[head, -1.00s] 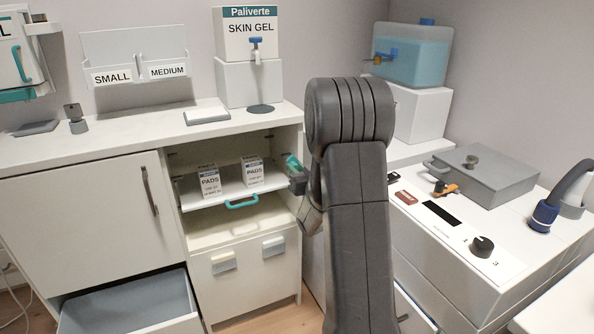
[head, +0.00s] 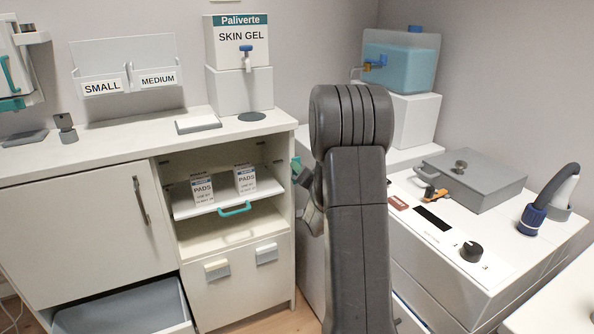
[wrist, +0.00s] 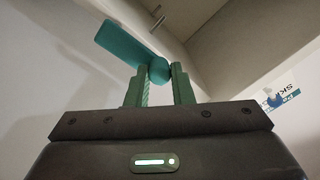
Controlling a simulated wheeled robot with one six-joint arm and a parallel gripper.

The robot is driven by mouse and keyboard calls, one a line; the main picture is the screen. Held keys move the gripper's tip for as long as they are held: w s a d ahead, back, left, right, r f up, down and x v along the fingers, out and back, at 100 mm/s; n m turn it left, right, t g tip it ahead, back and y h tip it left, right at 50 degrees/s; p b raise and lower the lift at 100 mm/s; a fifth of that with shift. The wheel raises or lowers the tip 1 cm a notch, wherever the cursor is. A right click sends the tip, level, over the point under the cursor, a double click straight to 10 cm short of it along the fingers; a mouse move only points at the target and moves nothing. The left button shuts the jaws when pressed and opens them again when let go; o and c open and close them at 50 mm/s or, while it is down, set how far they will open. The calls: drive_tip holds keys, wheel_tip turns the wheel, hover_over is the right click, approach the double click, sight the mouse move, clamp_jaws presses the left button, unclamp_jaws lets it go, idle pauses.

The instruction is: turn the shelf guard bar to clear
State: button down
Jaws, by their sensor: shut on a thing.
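The shelf guard bar is a teal bar (wrist: 128,40) in the wrist view. It slopes up and left from a rounded end that sits between my fingertips. My gripper (wrist: 158,76) is shut on that rounded end. In the head view a small teal part of the bar (head: 296,164) shows at the right edge of the open cabinet (head: 283,190), beside my gripper (head: 300,174). My arm hides much of that spot. The shelf (head: 207,209) inside the cabinet carries two boxes of pads (head: 203,188) and has a teal handle (head: 235,210) at its front.
A grey drawer (head: 120,312) stands open at the lower left. The counter (head: 130,139) above holds a skin gel dispenser (head: 238,42). A white console (head: 490,240) with a grey box (head: 470,180) and a knob stands to the right of my arm.

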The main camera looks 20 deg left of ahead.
drive_tip(key=shift+w+d+m, duration=0.15)
drive_tip(key=shift+m, duration=0.25)
drive_tip(key=c, duration=1.3)
unclamp_jaws()
drive_tip(key=shift+o, duration=0.2)
drive_tip(key=p+v, duration=0.1)
drive_tip(key=v, duration=1.2)
drive_tip(key=shift+s+d+p, duration=0.25)
drive_tip(key=shift+d+p, duration=0.05)
drive_tip(key=shift+d, duration=0.05)
drive_tip(key=shift+f, duration=0.1)
drive_tip(key=b+x, duration=0.1)
drive_tip(key=x, duration=1.3)
